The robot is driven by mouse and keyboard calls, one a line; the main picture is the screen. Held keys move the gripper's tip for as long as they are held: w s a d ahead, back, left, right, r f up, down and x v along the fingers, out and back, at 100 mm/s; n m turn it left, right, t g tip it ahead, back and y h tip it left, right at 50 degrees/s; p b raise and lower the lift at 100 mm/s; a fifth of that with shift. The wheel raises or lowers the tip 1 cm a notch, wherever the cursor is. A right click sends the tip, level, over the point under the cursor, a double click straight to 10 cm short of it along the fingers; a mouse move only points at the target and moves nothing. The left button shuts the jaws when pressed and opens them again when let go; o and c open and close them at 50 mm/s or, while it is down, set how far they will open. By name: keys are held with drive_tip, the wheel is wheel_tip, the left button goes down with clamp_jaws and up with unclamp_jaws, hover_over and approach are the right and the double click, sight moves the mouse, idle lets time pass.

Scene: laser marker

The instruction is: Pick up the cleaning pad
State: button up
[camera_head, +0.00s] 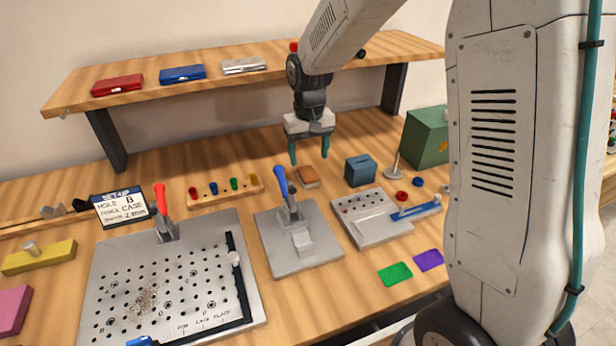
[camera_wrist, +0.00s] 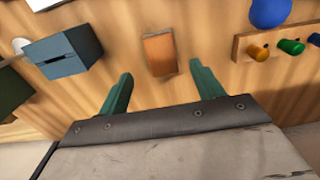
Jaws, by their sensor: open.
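A small orange-brown block (camera_head: 308,177), which looks like the cleaning pad, lies flat on the wooden bench near the middle. My gripper (camera_head: 308,160) is above it, fingers pointing down, open and empty. In the wrist view, the pad (camera_wrist: 159,54) lies between and just beyond the two green fingertips (camera_wrist: 160,70). The fingers appear apart from the pad. How high they are above it is hard to tell.
A blue slotted box (camera_head: 360,170) stands right of the pad. A peg strip (camera_head: 225,194) lies to the left. A blue-handled clamp fixture (camera_head: 300,242) stands in front. A shelf (camera_head: 240,82) with several cases runs behind. A green box (camera_head: 427,136) is farther right.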

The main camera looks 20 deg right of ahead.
sight(308, 172)
wheel_tip(308, 172, down, 6)
drive_tip(key=shift+a+f, duration=0.1)
drive_tip(key=c, duration=1.1)
